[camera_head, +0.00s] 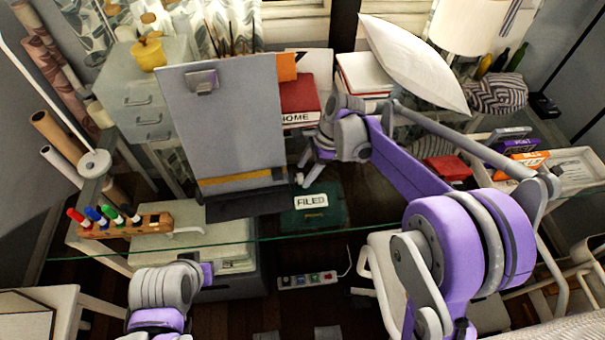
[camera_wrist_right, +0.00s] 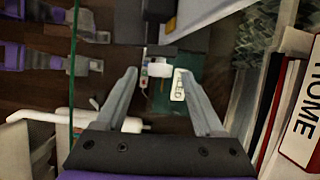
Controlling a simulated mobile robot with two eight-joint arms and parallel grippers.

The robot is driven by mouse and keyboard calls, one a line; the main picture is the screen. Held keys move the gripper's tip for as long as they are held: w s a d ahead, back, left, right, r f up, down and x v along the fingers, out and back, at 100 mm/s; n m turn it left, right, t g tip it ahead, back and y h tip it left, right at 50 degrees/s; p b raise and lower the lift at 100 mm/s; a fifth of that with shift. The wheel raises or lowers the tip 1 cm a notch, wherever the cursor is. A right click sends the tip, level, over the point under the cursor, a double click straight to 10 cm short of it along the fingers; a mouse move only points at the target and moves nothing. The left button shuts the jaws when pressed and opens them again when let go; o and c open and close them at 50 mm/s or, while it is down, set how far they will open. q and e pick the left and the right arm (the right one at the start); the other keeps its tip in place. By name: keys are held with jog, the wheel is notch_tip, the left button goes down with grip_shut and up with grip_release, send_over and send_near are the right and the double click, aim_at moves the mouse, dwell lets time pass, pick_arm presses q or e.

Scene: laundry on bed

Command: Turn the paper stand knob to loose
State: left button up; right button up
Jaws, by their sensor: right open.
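The paper stand (camera_head: 222,115) is a grey upright board with a clip at its top, standing on the glass table. Its knob (camera_head: 298,178) is a small pale piece at the lower right side; in the right wrist view the knob (camera_wrist_right: 160,69) shows as a white cylinder under a dark block. My right gripper (camera_head: 305,172) is open beside it. In the right wrist view the fingers (camera_wrist_right: 155,75) spread to either side of the knob, with gaps visible; I cannot tell whether the tips reach its depth.
A green "FILED" folder (camera_head: 315,209) lies below the right gripper. Red books (camera_head: 299,100) marked HOME stand right of the stand. A wooden marker holder (camera_head: 125,227) is at the left. A power strip (camera_head: 306,280) lies on the floor below the glass.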

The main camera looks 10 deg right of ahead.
jog(key=shift+x, duration=1.1)
grip_shut()
